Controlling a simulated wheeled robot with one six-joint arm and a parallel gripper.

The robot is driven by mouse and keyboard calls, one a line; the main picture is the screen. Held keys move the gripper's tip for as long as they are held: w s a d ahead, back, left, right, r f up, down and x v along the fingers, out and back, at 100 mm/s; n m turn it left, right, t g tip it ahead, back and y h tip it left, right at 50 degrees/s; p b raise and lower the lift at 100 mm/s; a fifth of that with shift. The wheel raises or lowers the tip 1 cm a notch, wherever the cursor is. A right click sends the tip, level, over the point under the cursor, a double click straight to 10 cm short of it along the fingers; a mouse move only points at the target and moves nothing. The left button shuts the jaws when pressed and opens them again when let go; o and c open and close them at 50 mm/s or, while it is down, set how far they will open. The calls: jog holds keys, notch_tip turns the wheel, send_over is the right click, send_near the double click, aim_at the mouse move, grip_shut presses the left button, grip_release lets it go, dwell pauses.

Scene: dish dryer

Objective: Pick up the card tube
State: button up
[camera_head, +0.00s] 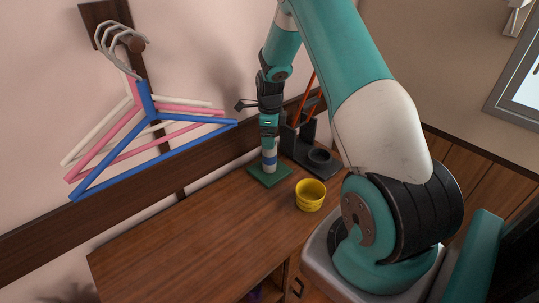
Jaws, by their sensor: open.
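The card tube (269,158) looks like a short upright white cylinder with a blue band, standing on a small green square mat (258,176) near the back of the wooden table. My gripper (269,143) points down directly above the tube, with its dark end at or around the tube's top. The jaws are open, but the fingers are small and partly hidden. I cannot tell whether they touch the tube.
A yellow cup (310,196) stands right of the mat. A dark stand (297,145) with orange rods is close behind on the right. Hangers (150,118) hang on the wall at left. The table's (190,240) left and front area is clear.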

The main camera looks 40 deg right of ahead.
aim_at(269, 156)
jog(key=shift+f+p, duration=0.55)
jog(key=shift+f, duration=1.4)
jog(key=c, duration=1.2)
jog(key=shift+r, duration=0.1)
